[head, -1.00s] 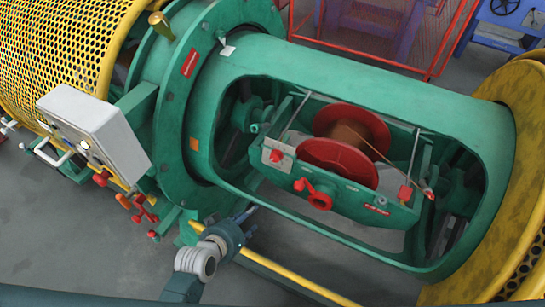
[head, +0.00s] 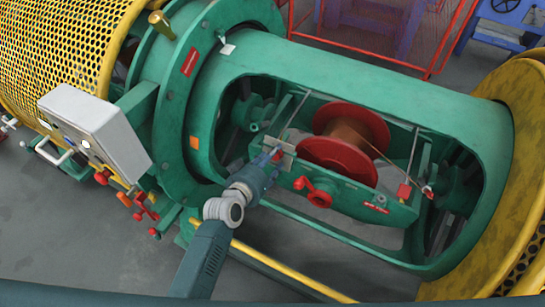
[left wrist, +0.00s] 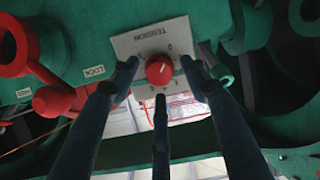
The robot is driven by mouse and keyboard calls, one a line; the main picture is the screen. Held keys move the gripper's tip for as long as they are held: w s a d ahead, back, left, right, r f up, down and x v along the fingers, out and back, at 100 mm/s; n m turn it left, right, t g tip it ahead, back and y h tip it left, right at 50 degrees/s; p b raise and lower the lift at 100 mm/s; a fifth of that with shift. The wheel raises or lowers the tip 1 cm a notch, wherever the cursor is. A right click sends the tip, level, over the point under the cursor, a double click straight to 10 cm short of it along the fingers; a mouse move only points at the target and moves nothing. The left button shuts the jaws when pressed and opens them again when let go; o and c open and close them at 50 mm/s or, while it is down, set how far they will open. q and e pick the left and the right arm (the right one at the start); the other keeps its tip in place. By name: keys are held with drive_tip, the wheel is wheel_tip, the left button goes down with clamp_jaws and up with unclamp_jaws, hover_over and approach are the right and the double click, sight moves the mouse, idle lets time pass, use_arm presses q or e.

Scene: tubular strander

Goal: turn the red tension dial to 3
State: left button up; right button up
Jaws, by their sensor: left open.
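The red tension dial (left wrist: 160,68) sits on a pale plate (left wrist: 150,40) marked TENSION, which appears upside down in the left wrist view. A light mark on the dial points toward the upper right, roughly toward the 0; the other figures are too small to read surely. In the head view the plate (head: 289,146) is on the cradle's left end, and the dial is mostly hidden by my gripper. My left gripper (head: 272,160) is open, its three fingers spread around the dial. I cannot tell whether they touch it. My right gripper is not in view.
The green cradle holds a red spool (head: 338,160) and a red crank (head: 314,192) close to the gripper. The green tube's opening edge (head: 330,232) surrounds the cradle. A grey control box (head: 95,130) stands at left. LOCK and FREE labels are near a red lever (left wrist: 52,100).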

use_arm(q)
drive_tip(key=shift+w+d+f, duration=0.15)
drive_tip(key=shift+w+f, duration=0.05)
drive_tip(key=shift+w, duration=0.2)
drive_tip(key=shift+c, duration=0.3)
drive_tip(key=c, duration=1.1)
drive_tip(key=shift+r, duration=0.15)
